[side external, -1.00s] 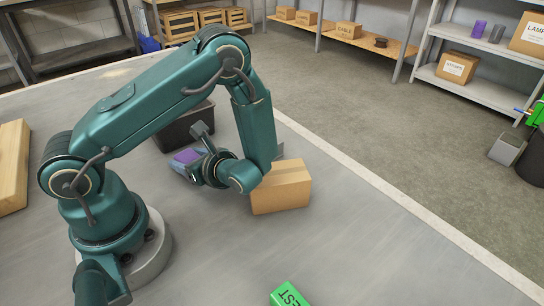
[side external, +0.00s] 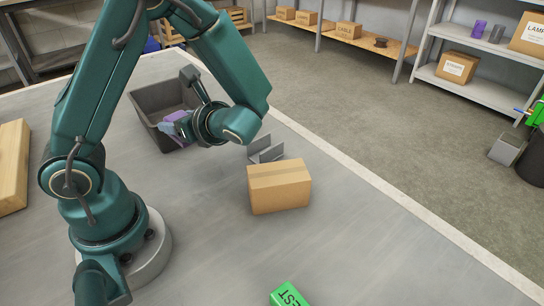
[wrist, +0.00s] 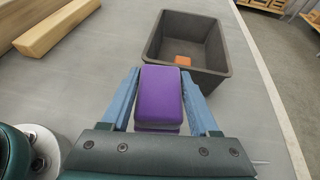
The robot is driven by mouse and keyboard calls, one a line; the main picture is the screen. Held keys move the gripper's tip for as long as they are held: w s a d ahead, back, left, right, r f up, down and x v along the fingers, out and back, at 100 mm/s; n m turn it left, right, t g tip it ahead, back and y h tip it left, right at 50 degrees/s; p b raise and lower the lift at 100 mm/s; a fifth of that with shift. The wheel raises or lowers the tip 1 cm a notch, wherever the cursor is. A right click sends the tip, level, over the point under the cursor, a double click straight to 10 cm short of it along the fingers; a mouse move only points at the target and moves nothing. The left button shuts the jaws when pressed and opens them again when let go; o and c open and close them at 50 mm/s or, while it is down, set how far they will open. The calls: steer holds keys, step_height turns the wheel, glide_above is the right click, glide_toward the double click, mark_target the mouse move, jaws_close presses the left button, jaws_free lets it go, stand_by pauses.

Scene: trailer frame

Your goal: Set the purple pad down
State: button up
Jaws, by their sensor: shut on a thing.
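The purple pad (wrist: 160,92) is a rounded block held between the two blue fingers of my gripper (wrist: 163,98) in the wrist view. My gripper is shut on it. In the side view the pad (side external: 177,117) is partly hidden by my gripper (side external: 176,124) and shows beside the dark bin. In the wrist view the pad appears just short of the bin's near rim. Its height above the table is hard to tell.
A dark grey open bin (wrist: 216,72) holds a small orange block (wrist: 183,61). A cardboard box (side external: 279,187), a grey angled bracket (side external: 265,152), a green block (side external: 289,295) and a wooden beam (side external: 13,165) lie on the table. The front middle is clear.

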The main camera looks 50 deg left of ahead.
steer(key=w+d+r+m+t+h, duration=0.5)
steer(key=d+r+m+t, duration=0.1)
steer(key=r+m+t, duration=0.15)
steer(key=w+d+r+m+t+h, duration=0.4)
steer(key=w+d+r+m+t, duration=0.25)
steer(key=r+m, duration=0.2)
steer(key=s+a+f, duration=0.2)
steer(key=a+f, duration=0.2)
steer(key=a, duration=0.2)
steer(key=w+d+f+m+h, duration=0.1)
steer(key=w+d+m+h, duration=0.2)
steer(key=d+m+h, duration=0.25)
steer(key=w+d+f+m+h, duration=0.2)
steer(key=d+m+h, duration=0.2)
steer(key=d+h, duration=0.25)
steer(key=shift+s+d+f+m+g+h, duration=0.35)
steer(key=shift+d+f+m+g+h, duration=0.7)
steer(key=shift+d+f, duration=1.7)
steer(key=shift+s+d+f+m+g+h, duration=0.5)
steer(key=shift+d+f+m+g, duration=0.95)
steer(key=shift+d+f, duration=1.3)
steer(key=shift+s+d+f+m+g+h, duration=0.25)
steer(key=shift+d+f+m+g+h, duration=0.95)
steer(key=shift+d+f, duration=1.55)
